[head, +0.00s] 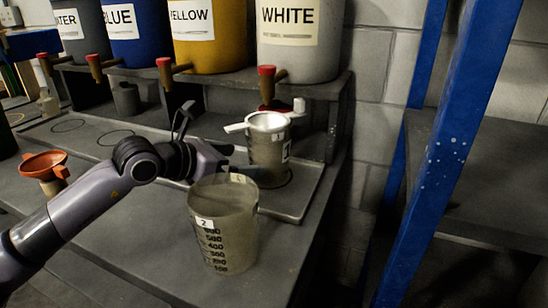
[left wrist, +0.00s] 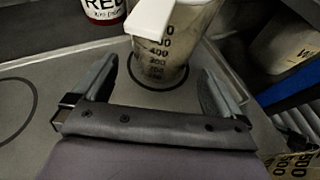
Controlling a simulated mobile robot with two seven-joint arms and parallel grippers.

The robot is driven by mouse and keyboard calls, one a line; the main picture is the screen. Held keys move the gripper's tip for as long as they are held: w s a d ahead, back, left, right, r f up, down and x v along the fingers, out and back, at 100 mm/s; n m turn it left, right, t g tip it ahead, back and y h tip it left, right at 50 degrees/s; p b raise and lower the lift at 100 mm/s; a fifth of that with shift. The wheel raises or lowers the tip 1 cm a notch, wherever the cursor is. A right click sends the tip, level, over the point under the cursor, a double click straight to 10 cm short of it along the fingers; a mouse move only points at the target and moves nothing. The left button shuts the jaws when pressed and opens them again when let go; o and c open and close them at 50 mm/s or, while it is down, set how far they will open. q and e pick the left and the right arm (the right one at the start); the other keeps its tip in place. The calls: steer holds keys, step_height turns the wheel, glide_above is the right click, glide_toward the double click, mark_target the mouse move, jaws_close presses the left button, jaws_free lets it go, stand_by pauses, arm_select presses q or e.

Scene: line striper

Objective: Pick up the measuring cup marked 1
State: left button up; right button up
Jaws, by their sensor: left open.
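A clear measuring cup (head: 268,162) with a white strainer (head: 268,122) across its top stands upright on the grey tray below the WHITE tank. In the left wrist view this cup (left wrist: 165,62) shows black graduations and stands inside a dark ring, with the white strainer handle (left wrist: 152,17) above. A second cup (head: 223,230), marked 2, stands nearer on the bench. My left gripper (head: 232,160) is open, its fingers on either side of the strainer cup's lower part from my wrist's viewpoint, partly hidden behind cup 2's rim in the head view.
Tanks with red-handled taps line the shelf behind, including the WHITE tank (head: 300,55) and YELLOW tank (head: 207,50). An orange funnel (head: 44,165) stands at the left. A blue post (head: 440,150) rises at the right. The tray (head: 85,140) has empty marked rings at left.

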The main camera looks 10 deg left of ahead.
mark_target(251, 157)
arm_select(q)
steer(key=shift+x, duration=0.75)
steer(key=p+x, duration=0.1)
steer(key=x, duration=0.2)
steer(key=shift+w+d+r, duration=0.1)
steer(key=shift+d+r, duration=0.05)
steer(key=shift+d, duration=0.1)
steer(key=shift+w+d+f, duration=0.35)
steer(key=shift+w, duration=0.1)
steer(key=c, duration=1)
steer(key=shift+r, duration=0.2)
steer(key=c, duration=0.3)
steer(key=shift+r, duration=0.1)
